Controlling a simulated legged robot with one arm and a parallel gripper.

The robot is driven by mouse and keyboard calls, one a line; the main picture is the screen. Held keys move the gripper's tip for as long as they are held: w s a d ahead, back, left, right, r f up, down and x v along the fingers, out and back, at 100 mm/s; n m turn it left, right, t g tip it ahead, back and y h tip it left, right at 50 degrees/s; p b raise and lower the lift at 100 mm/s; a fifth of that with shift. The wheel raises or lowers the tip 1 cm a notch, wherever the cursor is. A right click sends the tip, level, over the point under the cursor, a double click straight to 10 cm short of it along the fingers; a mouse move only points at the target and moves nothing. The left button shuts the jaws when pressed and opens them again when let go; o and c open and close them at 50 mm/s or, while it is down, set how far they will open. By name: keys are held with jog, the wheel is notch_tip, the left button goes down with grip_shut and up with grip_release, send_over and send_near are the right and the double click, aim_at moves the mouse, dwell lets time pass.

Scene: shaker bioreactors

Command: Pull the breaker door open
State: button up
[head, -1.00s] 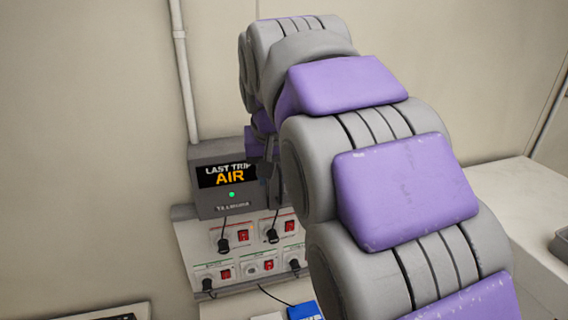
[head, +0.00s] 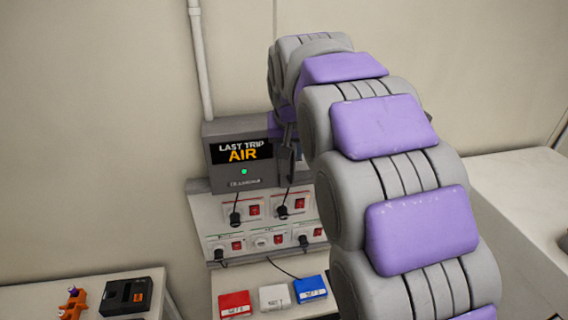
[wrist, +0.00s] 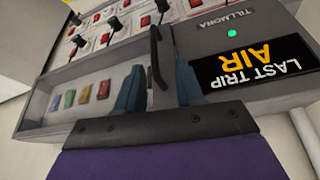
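The grey breaker box with a "LAST TRIP AIR" display (head: 238,155) is on the wall, left of my arm in the head view. It also shows upside down in the wrist view (wrist: 245,75). Beside the display, a panel that looks clear, the breaker door (wrist: 60,102), shows coloured breakers (wrist: 86,95) behind it. A dark upright handle (wrist: 154,48) stands at the panel's edge near the display. My gripper (wrist: 158,68) is open, its two bluish fingers apart on either side of the handle. I cannot tell whether they touch it. My arm hides the box's right part in the head view.
Below the box is a panel of red switches and black plugs (head: 262,240). Red (head: 234,303), white (head: 273,298) and blue (head: 310,289) boxes lie on the bench under it. A black device (head: 126,296) and an orange item (head: 73,303) are at lower left.

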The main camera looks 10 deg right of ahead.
aim_at(291, 162)
jog(key=x, duration=0.7)
jog(key=shift+w, duration=0.15)
jog(key=shift+a, duration=0.25)
jog(key=shift+s+d+r, duration=0.1)
jog(key=shift+s+d, duration=0.15)
jog(key=shift+d, duration=0.7)
jog(key=shift+c, duration=1)
jog(key=shift+w+a, duration=0.1)
jog(key=shift+a, duration=0.35)
grip_shut()
jog(key=shift+d, duration=0.1)
